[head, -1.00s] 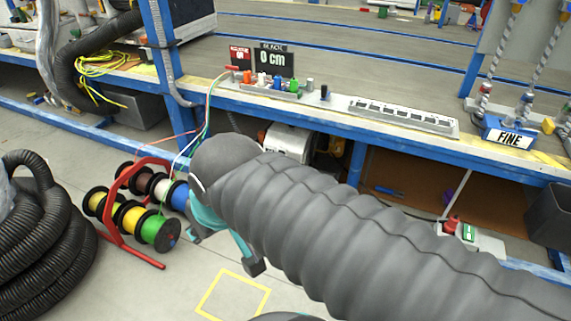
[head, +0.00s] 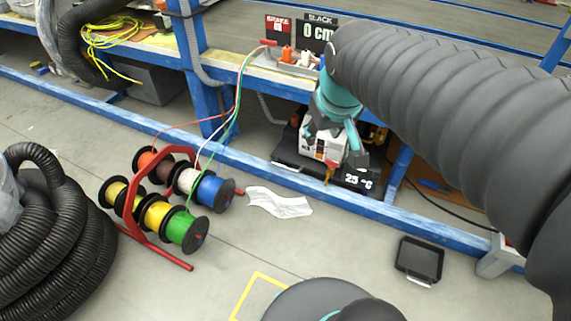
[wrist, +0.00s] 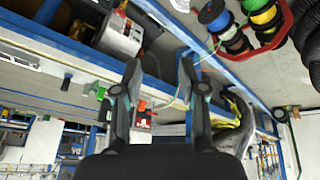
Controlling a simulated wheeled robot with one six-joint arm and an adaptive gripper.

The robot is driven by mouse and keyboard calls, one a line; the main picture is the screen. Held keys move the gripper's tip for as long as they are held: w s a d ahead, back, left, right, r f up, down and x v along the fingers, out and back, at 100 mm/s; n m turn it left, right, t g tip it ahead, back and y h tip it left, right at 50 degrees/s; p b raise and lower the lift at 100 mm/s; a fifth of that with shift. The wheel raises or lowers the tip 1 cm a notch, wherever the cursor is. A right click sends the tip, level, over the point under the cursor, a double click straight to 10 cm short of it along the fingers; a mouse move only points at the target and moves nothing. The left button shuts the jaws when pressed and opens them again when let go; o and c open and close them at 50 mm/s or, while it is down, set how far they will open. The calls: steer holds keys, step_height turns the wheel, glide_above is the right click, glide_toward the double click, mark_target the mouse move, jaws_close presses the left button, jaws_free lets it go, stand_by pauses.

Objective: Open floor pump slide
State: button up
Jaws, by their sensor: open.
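A white boxed unit (head: 318,148) with red markings and a dark base stands on the floor under the bench. I cannot tell which part is the floor pump slide. The white unit also shows in the wrist view (wrist: 122,36), up and left of my gripper (wrist: 159,70). My gripper is open, with nothing visible between its fingers. In the head view, my teal wrist covers part of the unit; contact cannot be judged.
A blue bench rail (head: 250,170) runs low in front of the unit. A red rack of wire spools (head: 160,210) stands left, beside a coiled black hose (head: 60,230). A crumpled paper (head: 278,203) and dark tablet (head: 419,260) lie on the floor.

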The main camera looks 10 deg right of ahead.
steer(key=w+f+n+g+b, duration=0.1)
steer(key=w+f, duration=0.2)
steer(key=w, duration=0.5)
steer(key=w+f+n+b, duration=0.1)
steer(key=w+f, duration=0.1)
steer(key=w, duration=0.5)
steer(key=n+g+h+b, duration=0.1)
steer(key=n+g+b, duration=0.1)
steer(key=n+b, duration=0.35)
glide_above(284, 167)
steer(key=s+a+p, duration=0.1)
steer(key=s+a, duration=0.1)
step_height(284, 167, down, 38)
steer(key=n, duration=0.1)
steer(key=shift+n, duration=0.25)
steer(key=x, duration=0.7)
steer(key=b+x, duration=0.1)
steer(key=x, duration=0.6)
steer(key=shift+s+d+f, duration=0.15)
steer(key=shift+d+f, duration=0.1)
steer(key=shift+f, duration=0.1)
jaws_close()
